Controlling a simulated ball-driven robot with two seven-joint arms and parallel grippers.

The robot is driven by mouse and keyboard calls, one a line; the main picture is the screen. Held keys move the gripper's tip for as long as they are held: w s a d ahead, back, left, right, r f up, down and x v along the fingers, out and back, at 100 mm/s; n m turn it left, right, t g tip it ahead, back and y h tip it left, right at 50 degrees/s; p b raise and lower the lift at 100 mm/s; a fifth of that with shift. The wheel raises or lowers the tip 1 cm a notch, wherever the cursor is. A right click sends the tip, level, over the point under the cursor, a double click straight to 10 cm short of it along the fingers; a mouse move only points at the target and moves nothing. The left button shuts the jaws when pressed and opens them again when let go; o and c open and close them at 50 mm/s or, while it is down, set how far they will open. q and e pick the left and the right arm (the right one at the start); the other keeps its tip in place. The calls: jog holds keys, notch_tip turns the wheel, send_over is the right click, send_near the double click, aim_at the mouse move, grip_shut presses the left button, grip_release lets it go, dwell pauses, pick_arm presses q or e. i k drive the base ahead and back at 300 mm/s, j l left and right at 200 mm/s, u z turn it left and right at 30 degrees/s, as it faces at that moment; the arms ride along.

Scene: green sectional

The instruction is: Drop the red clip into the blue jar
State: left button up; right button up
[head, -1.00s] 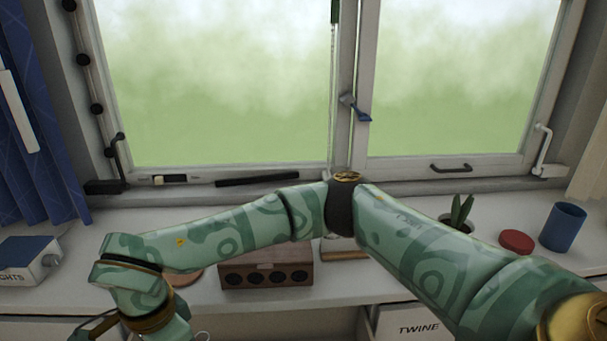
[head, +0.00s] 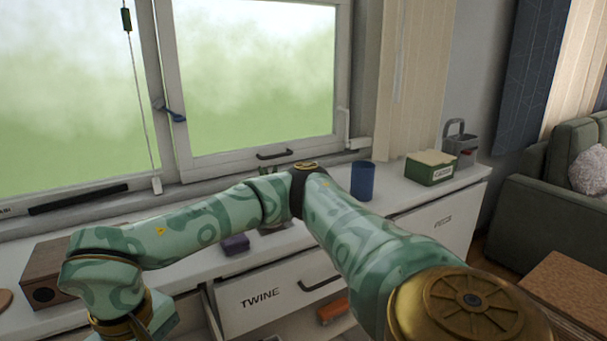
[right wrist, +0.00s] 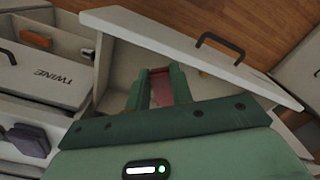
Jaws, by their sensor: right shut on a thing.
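The blue jar (head: 363,181) stands upright on the white counter, just right of my right arm's raised elbow in the head view. My right gripper (right wrist: 158,82) shows in the right wrist view, with its two green fingers shut on a dull red piece, the red clip (right wrist: 160,88). The clip is mostly hidden between the fingers, above an open drawer (right wrist: 122,58). In the head view my right forearm reaches to the lower left, and the fingers are not visible there. The jar is not in the wrist view. My left gripper is in neither view.
A TWINE drawer (head: 262,295) and a purple block (head: 234,244) are close to my right arm. A speaker-like wooden box (head: 45,270) is at left. A green box (head: 430,168) and grey caddy (head: 462,145) stand right of the jar. A green sofa (head: 550,190) is at right.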

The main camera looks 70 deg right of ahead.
aim_at(362, 184)
jog(key=l+z, duration=0.15)
jog(key=z, duration=0.3)
jog(key=l+z, duration=0.2)
jog(key=z, duration=0.2)
jog(key=l+z, duration=0.15)
jog(key=z, duration=0.3)
jog(key=i, duration=0.05)
